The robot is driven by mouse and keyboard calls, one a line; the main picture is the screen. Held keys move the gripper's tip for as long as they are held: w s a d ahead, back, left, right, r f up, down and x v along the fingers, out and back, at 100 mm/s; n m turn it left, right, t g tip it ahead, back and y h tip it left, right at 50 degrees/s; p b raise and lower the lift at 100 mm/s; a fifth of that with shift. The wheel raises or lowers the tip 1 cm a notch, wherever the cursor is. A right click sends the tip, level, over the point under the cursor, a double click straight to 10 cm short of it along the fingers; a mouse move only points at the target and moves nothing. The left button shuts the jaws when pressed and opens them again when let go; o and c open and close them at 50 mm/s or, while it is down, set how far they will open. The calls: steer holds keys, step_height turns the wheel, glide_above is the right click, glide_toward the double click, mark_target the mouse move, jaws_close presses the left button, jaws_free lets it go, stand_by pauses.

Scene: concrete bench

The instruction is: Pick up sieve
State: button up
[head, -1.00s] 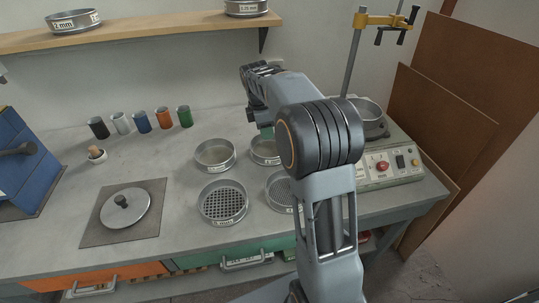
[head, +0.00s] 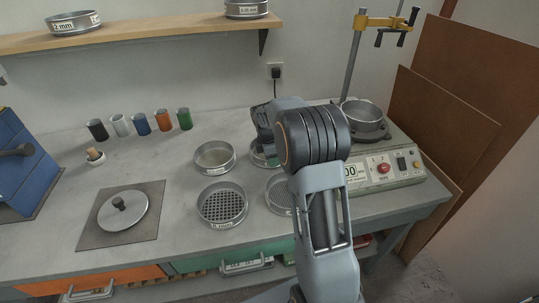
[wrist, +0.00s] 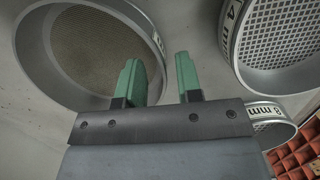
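Several round metal sieves stand on the grey bench. In the head view one with fine mesh is at the back left (head: 214,168), a coarse one at the front left (head: 222,219), one at the front right (head: 277,196), and one at the back right (head: 256,156), partly hidden by my arm. My gripper (wrist: 158,78) is open, its two green fingers apart. In the wrist view the wall of a fine-mesh sieve (wrist: 50,75) lies in line with the gap between them; whether it is between them in depth I cannot tell. The fingers look empty.
Sieves labelled 4 mm (wrist: 231,40) and 8 mm (wrist: 265,110) are close right in the wrist view. A shaker (head: 385,172) carrying a metal pan (head: 362,128) stands right. Several coloured cups (head: 142,122) line the back. A lid (head: 122,212) lies left. A shelf (head: 150,30) runs above.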

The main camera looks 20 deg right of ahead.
steer(key=shift+d+f, duration=0.15)
steer(key=shift+f, duration=0.65)
jaws_close()
steer(key=shift+r, duration=0.1)
